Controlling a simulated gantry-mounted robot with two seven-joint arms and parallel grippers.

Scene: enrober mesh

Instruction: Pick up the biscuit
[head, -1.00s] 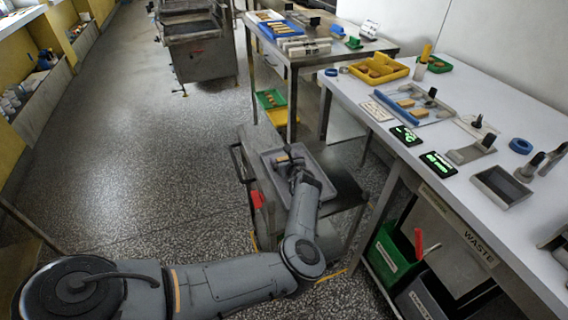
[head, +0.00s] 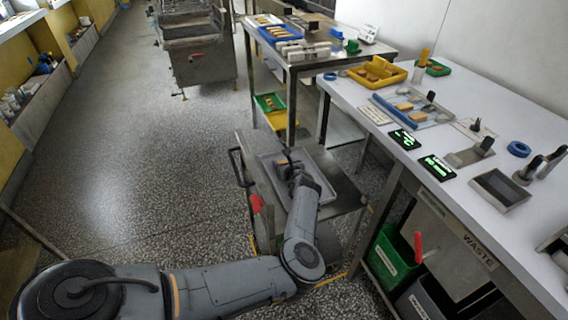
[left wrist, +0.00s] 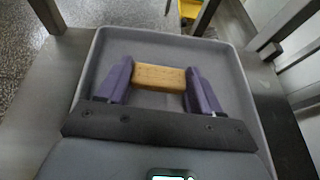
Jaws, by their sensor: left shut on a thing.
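The biscuit (left wrist: 159,77) is a small tan rectangular block in the left wrist view. My left gripper (left wrist: 159,82) is shut on it, with one purple finger at each end. The biscuit and fingers are over a grey tray (left wrist: 232,85); I cannot tell whether the biscuit still touches the tray floor. In the head view my left gripper (head: 290,160) is over the same tray (head: 326,190), which lies on a metal cart. The biscuit is hard to make out there. My right gripper does not show.
The cart (head: 335,175) stands beside a white bench (head: 470,110) with trays, tools and two dark displays. A metal table (head: 300,62) with more trays stands behind. Green and dark bins (head: 392,255) are under the bench. Open speckled floor lies to the left.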

